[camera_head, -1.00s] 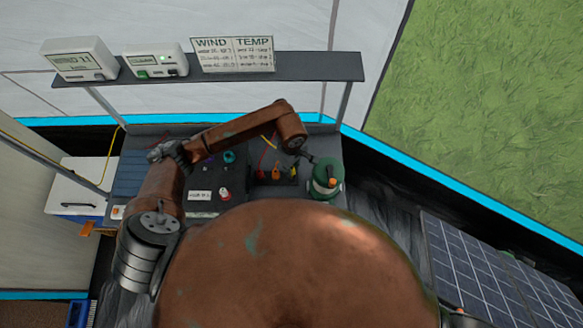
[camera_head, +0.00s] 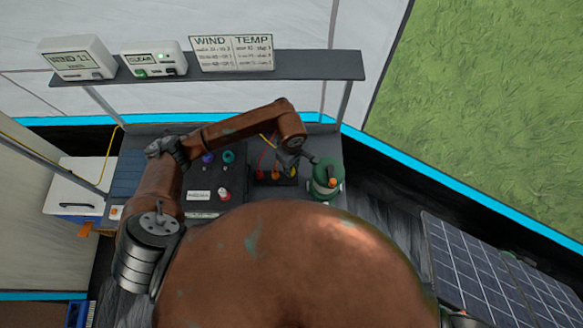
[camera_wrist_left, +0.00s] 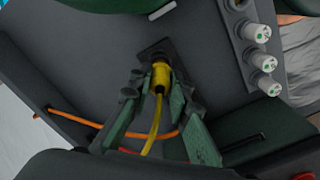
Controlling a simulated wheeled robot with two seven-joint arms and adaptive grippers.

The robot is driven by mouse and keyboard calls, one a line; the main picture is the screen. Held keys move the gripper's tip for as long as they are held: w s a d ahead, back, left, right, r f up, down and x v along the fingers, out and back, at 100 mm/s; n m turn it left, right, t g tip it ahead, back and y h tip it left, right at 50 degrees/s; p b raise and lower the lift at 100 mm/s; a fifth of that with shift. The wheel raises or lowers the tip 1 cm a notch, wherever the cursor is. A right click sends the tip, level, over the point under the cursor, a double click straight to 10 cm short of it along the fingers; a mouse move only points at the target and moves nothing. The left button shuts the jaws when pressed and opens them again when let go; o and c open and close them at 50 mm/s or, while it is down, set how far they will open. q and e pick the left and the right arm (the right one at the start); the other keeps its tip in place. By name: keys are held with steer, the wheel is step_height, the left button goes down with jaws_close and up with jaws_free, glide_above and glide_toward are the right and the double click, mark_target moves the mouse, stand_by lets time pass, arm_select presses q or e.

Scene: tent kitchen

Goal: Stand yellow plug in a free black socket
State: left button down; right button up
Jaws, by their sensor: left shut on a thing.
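In the left wrist view, my left gripper (camera_wrist_left: 153,98) is shut on the yellow plug (camera_wrist_left: 161,76), with one finger on each side. A yellow cable (camera_wrist_left: 152,130) trails from the plug back between the fingers. The plug's far end meets a black socket (camera_wrist_left: 157,50) on a grey surface; how deep it sits cannot be told. My right gripper is not in view.
A green canister (camera_head: 326,184) stands close right of my left gripper. A control panel with knobs (camera_head: 229,157) lies to the left. A shelf (camera_head: 215,75) with display boxes spans the back. In the wrist view, white cylinders (camera_wrist_left: 255,33) line the right and an orange cable (camera_wrist_left: 75,118) crosses left.

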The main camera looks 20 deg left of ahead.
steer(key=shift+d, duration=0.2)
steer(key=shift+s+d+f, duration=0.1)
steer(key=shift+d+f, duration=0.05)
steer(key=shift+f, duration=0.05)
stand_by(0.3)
arm_select(q)
steer(key=shift+f+b, duration=0.6)
steer(key=shift+b, duration=0.2)
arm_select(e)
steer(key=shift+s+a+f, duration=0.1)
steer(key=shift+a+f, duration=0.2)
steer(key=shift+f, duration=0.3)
arm_select(q)
steer(key=shift+f+b, duration=0.8)
steer(key=shift+f, duration=0.1)
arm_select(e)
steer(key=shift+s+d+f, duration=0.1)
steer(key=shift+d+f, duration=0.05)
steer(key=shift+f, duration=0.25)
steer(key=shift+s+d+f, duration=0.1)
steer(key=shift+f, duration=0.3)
arm_select(q)
steer(key=c, duration=1.7)
jaws_free()
steer(key=shift+c, duration=0.2)
steer(key=shift+r, duration=0.1)
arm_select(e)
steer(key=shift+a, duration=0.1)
